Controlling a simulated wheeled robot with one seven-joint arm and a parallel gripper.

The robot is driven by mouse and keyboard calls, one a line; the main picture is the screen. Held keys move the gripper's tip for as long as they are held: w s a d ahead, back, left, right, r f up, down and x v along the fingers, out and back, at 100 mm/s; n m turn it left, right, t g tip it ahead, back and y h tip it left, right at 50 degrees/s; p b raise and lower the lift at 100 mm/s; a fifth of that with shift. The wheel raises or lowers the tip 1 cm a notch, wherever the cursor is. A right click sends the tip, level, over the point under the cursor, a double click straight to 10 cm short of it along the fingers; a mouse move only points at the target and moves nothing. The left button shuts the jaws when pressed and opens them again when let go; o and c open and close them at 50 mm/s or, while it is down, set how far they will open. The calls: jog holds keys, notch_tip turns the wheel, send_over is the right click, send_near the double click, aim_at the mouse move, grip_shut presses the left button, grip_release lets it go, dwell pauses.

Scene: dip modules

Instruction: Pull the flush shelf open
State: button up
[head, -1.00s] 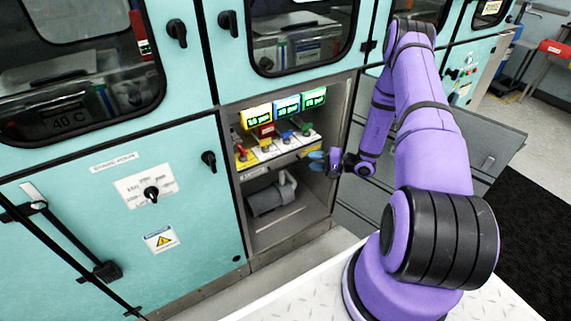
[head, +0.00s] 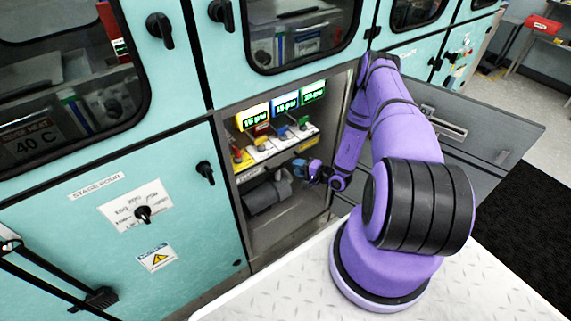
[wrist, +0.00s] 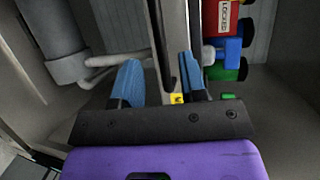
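The shelf (head: 305,144) sits inside the open cabinet bay, carrying red, yellow, blue and green valves under small lit displays. My gripper (head: 301,169) is at the right part of the shelf's front edge. In the wrist view, the blue fingers of my gripper (wrist: 158,80) are apart, with the shelf's long front strip (wrist: 164,40) running between them. The right finger lies close against the strip; a gap shows beside the left finger. I cannot tell whether either finger touches.
A grey motor-like cylinder with a pipe (head: 266,196) lies below the shelf. An open grey door (head: 480,128) stands to the right of the bay. Teal cabinet doors with black knobs (head: 206,172) fill the left. The bay's side walls are close around the gripper.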

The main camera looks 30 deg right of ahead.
aim_at(286, 164)
jog(key=shift+x, duration=3.1)
grip_shut()
